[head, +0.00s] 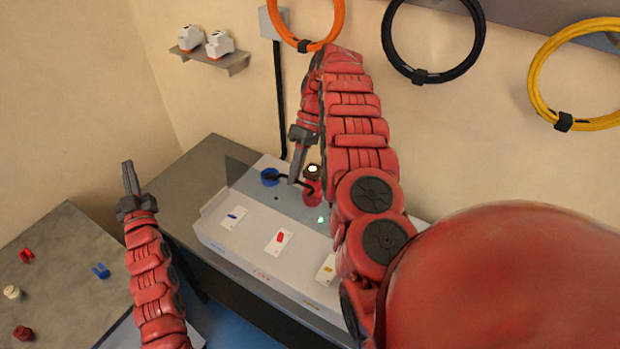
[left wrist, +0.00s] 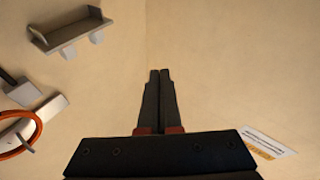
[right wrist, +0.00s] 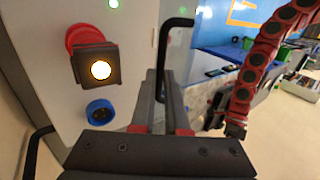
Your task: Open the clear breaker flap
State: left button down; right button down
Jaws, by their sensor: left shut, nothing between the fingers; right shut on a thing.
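The breaker flap (head: 239,172) is a clear, faintly tinted sheet at the back left of the grey control box (head: 212,222). In the head view its corner overlaps the table behind the box; its exact tilt is hard to tell. My right gripper (head: 293,181) points down at the sheet, shut on its black bent handle, which also shows in the right wrist view (right wrist: 163,45). A blue knob (head: 269,177), a red knob (head: 311,196) and a lit round lamp (head: 312,169) are close by. My left gripper (head: 128,165) is shut and empty, raised left of the box.
A left table (head: 60,240) carries small coloured parts. A wall shelf (head: 213,60) holds two white devices. Orange, black and yellow cable coils hang on the wall. Space around my left gripper is free.

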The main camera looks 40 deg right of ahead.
pick_arm(q)
jog(key=w+d+r+m+g+h, duration=0.1)
jog(key=w+d+g+h, duration=0.15)
jog(key=d, duration=0.45)
jog(key=w+d+m+g+h, duration=0.1)
jog(key=w+d+m+g, duration=0.1)
jog(key=d+g, duration=0.35)
jog(key=s+d+r+m+g, duration=0.1)
jog(key=s+d+g, duration=0.1)
jog(key=d, duration=0.4)
jog(key=s+d+r+m+g, duration=0.1)
jog(key=s+d+m+g, duration=0.15)
jog(key=d, duration=0.45)
jog(key=s+d+r+m+g+y, duration=0.1)
jog(key=s+d+r+m+g, duration=0.15)
jog(key=s, duration=0.45)
jog(key=s+d+r+m+g+y, duration=0.1)
jog(key=s+d+g, duration=0.15)
jog(key=s, duration=0.45)
jog(key=m+g+y, duration=0.2)
jog(key=m+g, duration=0.1)
send_over(293, 197)
jog(key=s+d, duration=0.1)
jog(key=d, duration=0.2)
notch_tip(293, 197, down, 3)
jog(key=x, duration=0.7)
jog(key=shift+w+a+f, duration=0.1)
jog(key=shift+a+f, duration=0.05)
jog(key=shift+a, duration=0.05)
jog(key=shift+x, duration=0.8)
